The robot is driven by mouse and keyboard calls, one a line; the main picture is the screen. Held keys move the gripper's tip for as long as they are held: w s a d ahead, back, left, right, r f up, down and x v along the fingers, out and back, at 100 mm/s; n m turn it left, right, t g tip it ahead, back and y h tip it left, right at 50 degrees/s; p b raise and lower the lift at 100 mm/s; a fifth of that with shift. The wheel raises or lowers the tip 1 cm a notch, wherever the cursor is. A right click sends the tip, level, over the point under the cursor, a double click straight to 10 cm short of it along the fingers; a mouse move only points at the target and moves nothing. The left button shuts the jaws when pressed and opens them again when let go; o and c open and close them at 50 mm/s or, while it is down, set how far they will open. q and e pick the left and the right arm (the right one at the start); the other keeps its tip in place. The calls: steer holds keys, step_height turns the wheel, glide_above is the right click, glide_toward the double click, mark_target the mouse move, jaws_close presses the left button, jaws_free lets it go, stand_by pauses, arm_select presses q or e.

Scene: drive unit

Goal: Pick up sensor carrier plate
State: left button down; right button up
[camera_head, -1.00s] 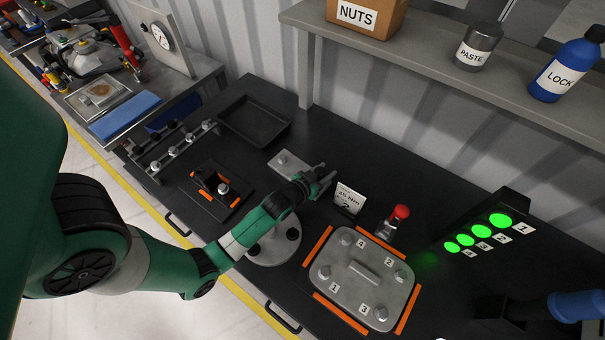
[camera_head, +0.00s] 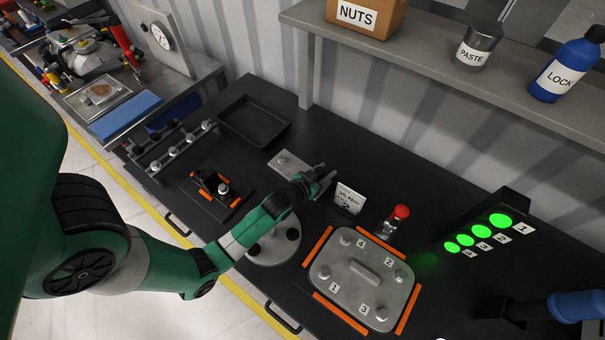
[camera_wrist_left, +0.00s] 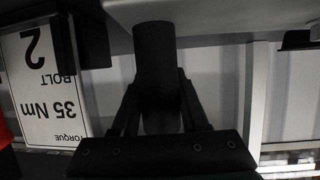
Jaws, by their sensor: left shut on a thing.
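The sensor carrier plate, seemingly the flat grey plate (camera_head: 287,161) with a small knob on top, is at the back middle of the bench. My left gripper (camera_head: 319,180) is at its right end. In the left wrist view, the left gripper (camera_wrist_left: 158,95) is shut on a dark cylindrical post (camera_wrist_left: 155,55) that meets the grey plate (camera_wrist_left: 215,18). In the head view the fingers and post are too small to make out, and I cannot tell whether the plate is clear of the bench. My right gripper is not clearly seen.
A grey cover (camera_head: 340,277) with numbered bolts lies in front. An empty black tray (camera_head: 254,122) and an orange-edged fixture (camera_head: 212,203) are to the left. A shelf (camera_head: 440,75) overhangs behind.

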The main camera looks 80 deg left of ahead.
arm_select(q)
step_height(320, 180, up, 10)
steer(key=p, duration=0.3)
stand_by(0.5)
